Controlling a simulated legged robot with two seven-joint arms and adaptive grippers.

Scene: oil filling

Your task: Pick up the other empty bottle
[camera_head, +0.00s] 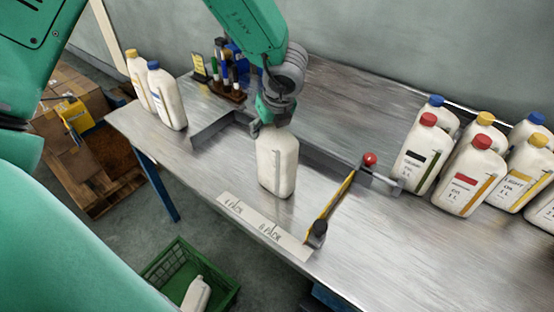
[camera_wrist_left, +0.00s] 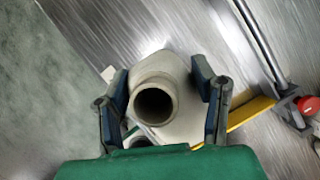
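A white uncapped bottle (camera_head: 278,165) stands upright on the metal table, behind a label strip reading "4 PACK" and "6 PACK". In the left wrist view its round open neck (camera_wrist_left: 155,103) shows from above. My left gripper (camera_head: 274,112) is over the top of this bottle, pointing down. In the wrist view its two fingers (camera_wrist_left: 160,85) are spread on either side of the neck, with gaps beside it. Another white bottle (camera_head: 196,294) lies tilted in a green crate (camera_head: 160,268) on the floor. My right gripper is not in view.
Two capped bottles (camera_head: 166,100) stand at the table's left end, near a marker holder (camera_head: 228,85). Several labelled, capped bottles (camera_head: 470,175) crowd the right. A metal fence (camera_head: 325,165), red knob (camera_head: 370,159) and yellow bar (camera_head: 335,200) lie close around the middle bottle.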

